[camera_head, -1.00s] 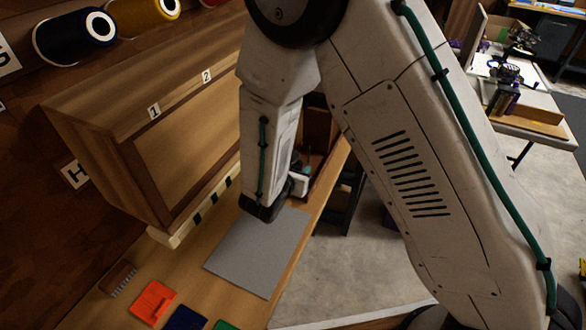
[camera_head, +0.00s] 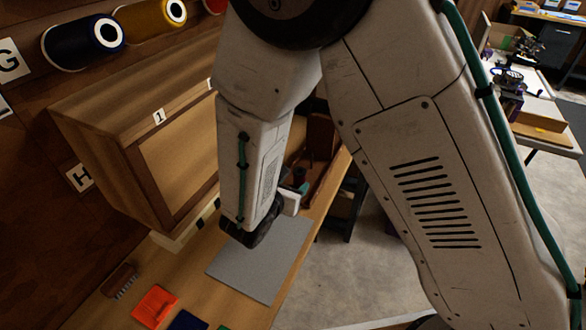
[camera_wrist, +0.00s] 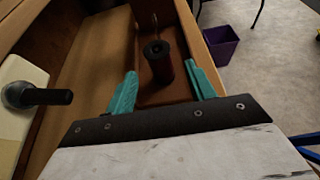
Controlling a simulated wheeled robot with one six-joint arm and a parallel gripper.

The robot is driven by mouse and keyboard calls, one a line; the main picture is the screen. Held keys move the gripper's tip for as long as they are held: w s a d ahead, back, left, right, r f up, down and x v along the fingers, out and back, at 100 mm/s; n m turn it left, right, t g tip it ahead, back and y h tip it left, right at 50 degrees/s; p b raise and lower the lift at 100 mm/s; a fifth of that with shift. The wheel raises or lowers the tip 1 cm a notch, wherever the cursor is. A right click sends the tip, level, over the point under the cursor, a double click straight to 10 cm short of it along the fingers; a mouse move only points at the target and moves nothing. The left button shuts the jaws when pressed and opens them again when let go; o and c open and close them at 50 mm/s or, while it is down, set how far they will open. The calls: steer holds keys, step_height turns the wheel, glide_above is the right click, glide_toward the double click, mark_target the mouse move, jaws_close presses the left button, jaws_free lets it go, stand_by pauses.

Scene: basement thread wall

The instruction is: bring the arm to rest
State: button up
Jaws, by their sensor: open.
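My gripper (camera_wrist: 165,92) shows in the wrist view with its two teal fingers apart and nothing between them that it touches. Beyond the fingers, a dark red spool-like cylinder (camera_wrist: 158,62) stands in a brown wooden tray (camera_wrist: 185,22). My arm fills the middle and right of the head view, bent with its forearm hanging over the bench. In the head view the gripper is mostly hidden behind my wrist.
A wooden cabinet (camera_head: 150,150) stands left of my arm, below thread spools (camera_head: 85,40) on the wall. A grey mat (camera_head: 262,262) and an orange square (camera_head: 155,305) lie on the bench. A purple bin (camera_wrist: 220,45) stands on the floor, right of the bench.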

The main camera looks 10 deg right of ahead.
steer(key=shift+s, duration=0.15)
steer(key=shift+s+d+m, duration=0.2)
steer(key=shift+m, duration=0.2)
steer(key=s+d+m+g+h, duration=0.1)
steer(key=s+d+m, duration=0.1)
steer(key=s+d+r+m+g+h, duration=0.1)
steer(key=d+m+g, duration=0.1)
steer(key=shift+s+d+r+h, duration=0.1)
steer(key=shift+s+d+h, duration=0.05)
steer(key=shift+s+h, duration=0.25)
steer(key=s+d+r+m+g+y, duration=0.3)
steer(key=s+d+r+m+y, duration=0.2)
steer(key=s+r+m, duration=0.5)
steer(key=s+d+r+m+g+y, duration=0.3)
steer(key=s+d+r+m+y, duration=0.2)
steer(key=s+d+r+m, duration=0.4)
step_height(320, 180, up, 4)
steer(key=s+m, duration=0.2)
steer(key=m, duration=0.3)
steer(key=shift+s+d+f+m+g, duration=0.15)
steer(key=shift+d+m+g, duration=0.15)
steer(key=shift+d+g, duration=0.1)
steer(key=shift+c, duration=0.2)
